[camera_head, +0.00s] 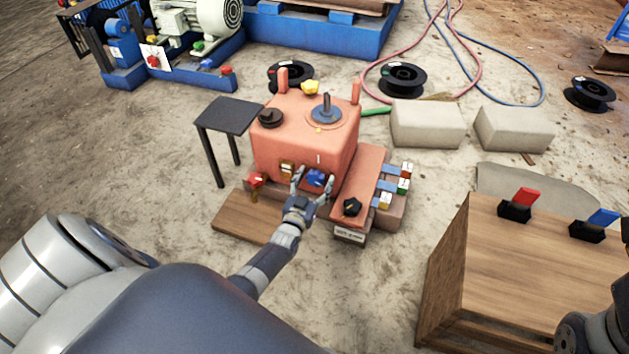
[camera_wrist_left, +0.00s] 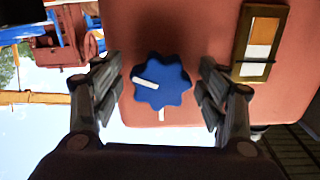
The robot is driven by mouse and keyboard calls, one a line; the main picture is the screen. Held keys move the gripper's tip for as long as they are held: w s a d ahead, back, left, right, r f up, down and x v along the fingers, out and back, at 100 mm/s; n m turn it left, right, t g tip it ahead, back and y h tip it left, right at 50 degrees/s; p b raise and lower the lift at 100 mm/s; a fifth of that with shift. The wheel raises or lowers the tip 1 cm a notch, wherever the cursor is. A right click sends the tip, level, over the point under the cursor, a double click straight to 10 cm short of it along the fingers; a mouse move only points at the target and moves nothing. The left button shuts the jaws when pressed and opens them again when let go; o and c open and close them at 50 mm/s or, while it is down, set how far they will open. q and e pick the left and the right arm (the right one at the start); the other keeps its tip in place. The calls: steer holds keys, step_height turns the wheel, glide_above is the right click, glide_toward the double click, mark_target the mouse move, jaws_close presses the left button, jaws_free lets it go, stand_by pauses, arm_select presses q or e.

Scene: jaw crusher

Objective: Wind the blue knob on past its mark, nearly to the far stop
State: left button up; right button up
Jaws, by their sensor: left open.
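The blue knob (camera_head: 316,178) is on the front face of the salmon-red machine box (camera_head: 305,135). In the left wrist view the blue knob (camera_wrist_left: 172,88) is lobed, with a white pointer line toward the picture's left. A short white mark (camera_wrist_left: 161,114) is on the box face just below it there, so pointer and mark are not lined up. My left gripper (camera_head: 313,180) is open at the knob. In the left wrist view its fingers (camera_wrist_left: 160,88) stand on either side of the knob, with visible gaps. My right gripper is not in view.
A red knob (camera_head: 256,180) and a small framed orange-white plate (camera_wrist_left: 258,42) are beside the blue knob. A black knob (camera_head: 351,207) and coloured switches sit at the right. A dark side table (camera_head: 228,116) and a wooden crate (camera_head: 520,270) flank the machine.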

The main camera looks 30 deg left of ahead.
arm_select(q)
steer(key=v, duration=1.2)
stand_by(0.3)
steer(key=shift+r, duration=0.1)
